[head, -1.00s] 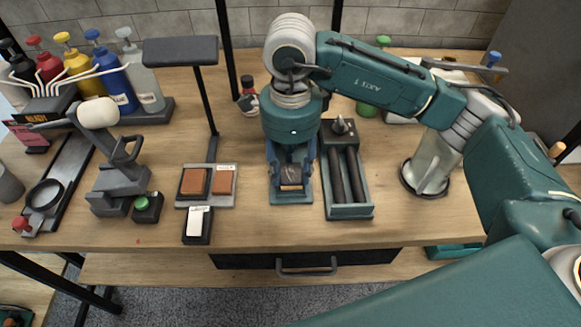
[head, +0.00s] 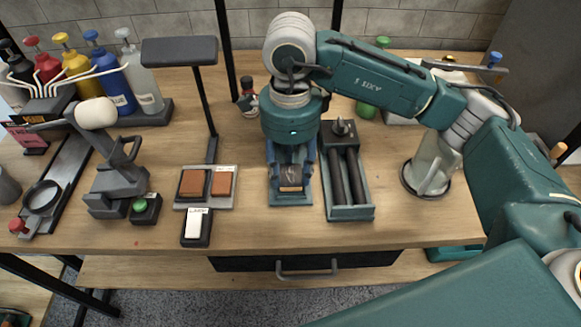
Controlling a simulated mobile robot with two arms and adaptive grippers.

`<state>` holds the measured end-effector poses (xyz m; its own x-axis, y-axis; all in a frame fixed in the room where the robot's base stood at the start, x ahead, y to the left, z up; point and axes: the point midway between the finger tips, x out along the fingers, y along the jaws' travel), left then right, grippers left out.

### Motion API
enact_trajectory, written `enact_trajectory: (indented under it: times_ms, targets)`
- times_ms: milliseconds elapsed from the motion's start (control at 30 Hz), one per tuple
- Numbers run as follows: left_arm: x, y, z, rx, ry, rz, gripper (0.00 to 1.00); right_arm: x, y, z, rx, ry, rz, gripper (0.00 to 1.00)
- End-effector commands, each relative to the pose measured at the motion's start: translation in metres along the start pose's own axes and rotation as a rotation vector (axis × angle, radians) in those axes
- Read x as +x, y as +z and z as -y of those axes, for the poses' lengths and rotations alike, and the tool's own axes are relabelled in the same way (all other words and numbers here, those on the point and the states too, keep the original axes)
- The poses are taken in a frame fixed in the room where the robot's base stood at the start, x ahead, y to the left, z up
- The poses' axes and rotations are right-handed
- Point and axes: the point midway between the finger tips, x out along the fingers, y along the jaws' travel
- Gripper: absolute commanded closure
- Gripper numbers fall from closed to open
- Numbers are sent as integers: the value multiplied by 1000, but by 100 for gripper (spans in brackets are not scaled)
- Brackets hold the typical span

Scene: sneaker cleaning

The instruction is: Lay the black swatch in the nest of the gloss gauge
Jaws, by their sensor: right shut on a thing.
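My right gripper (head: 291,183) points down over a narrow blue-grey stand (head: 291,200) near the front middle of the table. It is shut on a small dark piece with a tan lower edge (head: 291,188), which looks like the black swatch. The stand appears to be the gloss gauge, but its nest is mostly hidden behind the gripper. I cannot tell whether the piece touches the stand. My left gripper is not in view.
Left of the stand, a grey tray (head: 232,203) holds two brown swatches under a lamp (head: 180,50). A black block with a white card (head: 197,227) lies in front. A roller tray (head: 350,212) stands close on the right. Coloured bottles (head: 82,72) stand at back left.

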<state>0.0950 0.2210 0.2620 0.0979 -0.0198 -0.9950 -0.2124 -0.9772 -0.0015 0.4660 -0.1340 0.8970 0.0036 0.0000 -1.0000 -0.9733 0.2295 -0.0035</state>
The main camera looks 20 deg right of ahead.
Motion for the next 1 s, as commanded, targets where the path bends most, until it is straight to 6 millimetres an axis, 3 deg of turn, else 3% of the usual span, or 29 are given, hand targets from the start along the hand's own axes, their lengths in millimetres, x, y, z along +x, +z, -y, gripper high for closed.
enact_trajectory:
  times_ms: [1000]
  targets:
    - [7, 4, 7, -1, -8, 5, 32, 1, 0, 0, 0, 0, 0, 77]
